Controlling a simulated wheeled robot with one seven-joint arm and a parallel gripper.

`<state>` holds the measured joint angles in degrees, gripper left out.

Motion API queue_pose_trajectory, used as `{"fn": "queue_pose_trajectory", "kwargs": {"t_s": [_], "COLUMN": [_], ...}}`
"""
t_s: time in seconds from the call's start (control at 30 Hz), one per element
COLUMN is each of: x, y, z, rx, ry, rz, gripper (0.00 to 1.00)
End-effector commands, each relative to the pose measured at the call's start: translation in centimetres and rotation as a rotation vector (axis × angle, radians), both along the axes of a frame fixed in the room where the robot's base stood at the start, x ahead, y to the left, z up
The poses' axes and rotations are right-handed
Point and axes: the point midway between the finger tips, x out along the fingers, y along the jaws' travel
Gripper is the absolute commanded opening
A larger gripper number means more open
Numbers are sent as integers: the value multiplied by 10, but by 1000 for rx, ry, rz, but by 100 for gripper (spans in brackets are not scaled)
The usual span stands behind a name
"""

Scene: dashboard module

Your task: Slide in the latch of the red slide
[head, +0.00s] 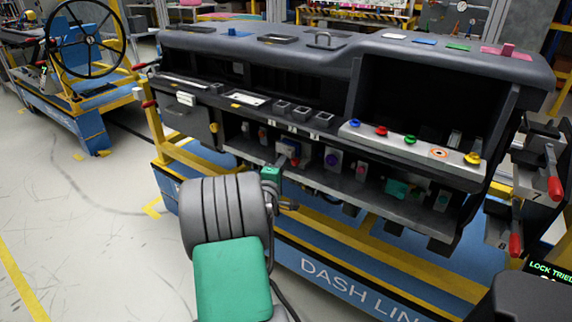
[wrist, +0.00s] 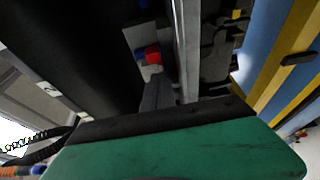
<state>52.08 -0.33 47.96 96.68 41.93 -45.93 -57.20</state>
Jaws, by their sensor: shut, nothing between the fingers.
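My gripper (wrist: 157,94) is shut and empty. Its fingertips point at the red block, close below it in the wrist view. I cannot tell whether they touch. The latch itself is not clearly visible.
The lower shelf (head: 340,185) holds several other modules, including one with a purple dial (head: 332,158) to the right. The dashboard's ledge (head: 400,145) with coloured knobs overhangs the shelf. Red-handled levers (head: 554,188) stand at the far right. The floor at left is clear.

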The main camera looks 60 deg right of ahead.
Motion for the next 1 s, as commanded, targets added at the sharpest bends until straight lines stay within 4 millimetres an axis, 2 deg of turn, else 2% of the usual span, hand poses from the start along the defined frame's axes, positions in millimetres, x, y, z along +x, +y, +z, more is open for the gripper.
{"fn": "queue_pose_trajectory", "kwargs": {"t_s": [0.13,0.5,0.7,1.0], "x": [-14,-18,-38,-42], "y": [2,3,6,6], "z": [1,1,3,0], "rx": [-1,-1,0,1], "ry": [0,-1,0,2], "rz": [0,0,-2,-7], "gripper": [0,0,0,0]}}
